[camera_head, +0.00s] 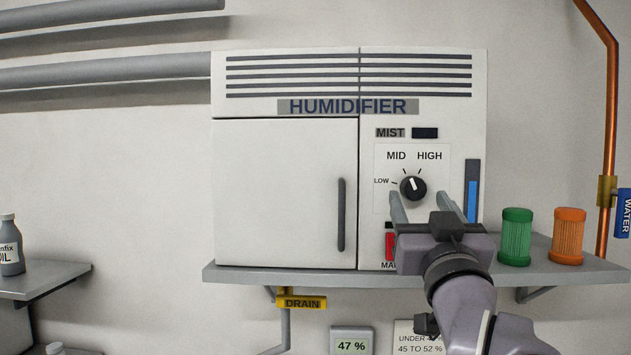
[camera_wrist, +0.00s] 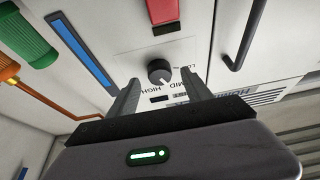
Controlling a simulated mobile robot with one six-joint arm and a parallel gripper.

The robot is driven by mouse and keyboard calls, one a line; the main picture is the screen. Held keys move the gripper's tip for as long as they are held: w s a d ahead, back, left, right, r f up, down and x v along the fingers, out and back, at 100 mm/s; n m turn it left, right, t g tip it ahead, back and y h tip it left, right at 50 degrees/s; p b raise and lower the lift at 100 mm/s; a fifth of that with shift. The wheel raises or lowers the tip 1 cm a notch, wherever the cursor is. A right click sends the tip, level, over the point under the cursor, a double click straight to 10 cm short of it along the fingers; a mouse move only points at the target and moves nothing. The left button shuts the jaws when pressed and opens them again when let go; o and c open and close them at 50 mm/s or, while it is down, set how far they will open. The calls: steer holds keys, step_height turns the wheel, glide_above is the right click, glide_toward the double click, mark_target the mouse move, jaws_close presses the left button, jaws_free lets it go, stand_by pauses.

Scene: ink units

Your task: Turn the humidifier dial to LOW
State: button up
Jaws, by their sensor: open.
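The humidifier (camera_head: 285,190) is a white cabinet on a grey shelf. Its dial (camera_head: 413,188) is a round black knob with a white pointer line, on a white plate marked LOW, MID and HIGH. The pointer leans slightly left of straight up, near the MID mark. In the wrist view the dial (camera_wrist: 160,72) appears between and just beyond the fingertips, with the lettering upside down. My gripper (camera_head: 421,202) is open in front of the panel, its fingers just below the dial in the head view. The gripper (camera_wrist: 160,84) looks empty, and no contact with the dial is visible.
A red switch (camera_head: 390,246) sits below the dial, partly hidden by my gripper. A blue level strip (camera_head: 472,190) is right of it. A green canister (camera_head: 516,238) and an orange canister (camera_head: 568,237) stand on the shelf (camera_head: 235,274).

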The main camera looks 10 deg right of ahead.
mark_target(414, 189)
steer(key=shift+x, duration=1.25)
steer(key=shift+f, duration=0.1)
steer(key=shift+s, duration=0.15)
steer(key=shift+c, duration=0.5)
jaws_close()
